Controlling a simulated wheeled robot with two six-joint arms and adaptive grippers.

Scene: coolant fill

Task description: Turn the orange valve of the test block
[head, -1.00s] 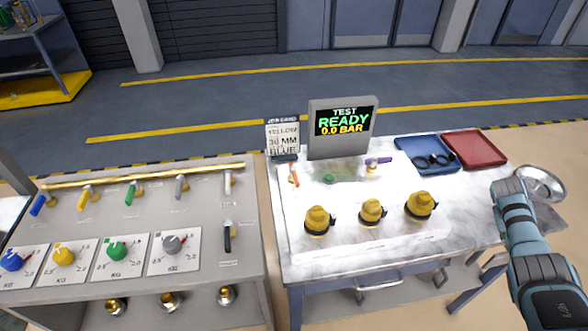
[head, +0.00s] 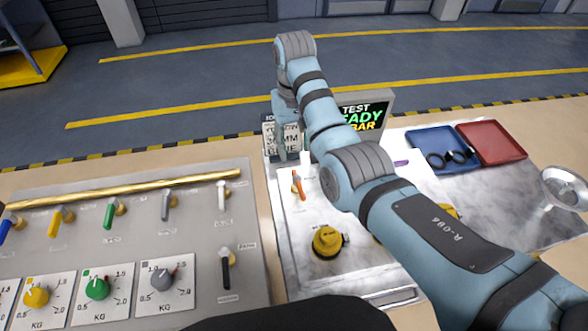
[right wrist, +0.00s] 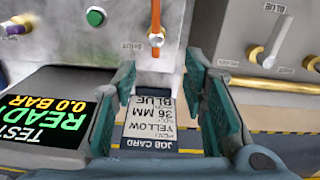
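The orange valve (head: 298,184) is a slim orange lever on the white test block top, left of a yellow-capped fitting. My left gripper is out of view.
The test screen (head: 366,116) reads READY, partly covered by my right arm. The job card (right wrist: 150,118) stands beside it. A green button (right wrist: 96,17) is near the valve. A blue tray (head: 418,139) and red tray (head: 497,134) lie right; a dispensing panel (head: 140,235) is left.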

